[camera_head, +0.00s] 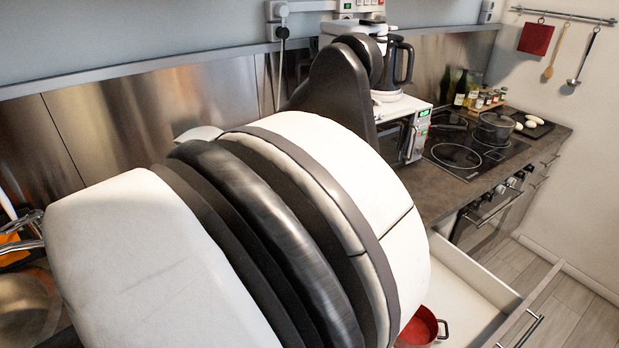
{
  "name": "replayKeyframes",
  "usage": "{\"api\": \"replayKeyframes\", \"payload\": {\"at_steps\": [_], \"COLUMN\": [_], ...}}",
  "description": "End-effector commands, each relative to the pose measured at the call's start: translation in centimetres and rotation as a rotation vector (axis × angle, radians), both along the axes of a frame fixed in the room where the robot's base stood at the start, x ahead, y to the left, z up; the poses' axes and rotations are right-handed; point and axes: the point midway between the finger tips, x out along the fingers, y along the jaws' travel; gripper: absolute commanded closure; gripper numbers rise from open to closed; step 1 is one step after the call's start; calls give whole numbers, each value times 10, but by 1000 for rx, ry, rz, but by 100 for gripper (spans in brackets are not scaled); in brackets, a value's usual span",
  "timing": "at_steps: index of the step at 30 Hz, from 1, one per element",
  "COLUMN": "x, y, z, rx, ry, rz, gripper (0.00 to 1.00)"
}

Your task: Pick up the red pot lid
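A red round piece of cookware (420,328) with a dark side handle lies in the open white drawer (470,285) at the bottom of the view. My arm covers its left part, and I cannot tell whether it is the lid alone or a pot with the lid on. My own large white and black arm links fill the left and middle of the view. My gripper does not show, so its place relative to the red cookware is hidden.
The drawer stands out below the dark counter (435,195). Open floor (570,315) shows at the lower right.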

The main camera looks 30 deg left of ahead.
Motion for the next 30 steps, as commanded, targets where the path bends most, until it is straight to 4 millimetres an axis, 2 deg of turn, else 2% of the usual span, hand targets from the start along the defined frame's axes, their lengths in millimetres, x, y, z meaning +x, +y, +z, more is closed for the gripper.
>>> {"api": "replayKeyframes", "payload": {"at_steps": [6,20,30], "x": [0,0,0], "y": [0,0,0], "z": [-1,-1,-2], "rx": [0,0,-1], "ry": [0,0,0], "rz": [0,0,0], "gripper": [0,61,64]}}
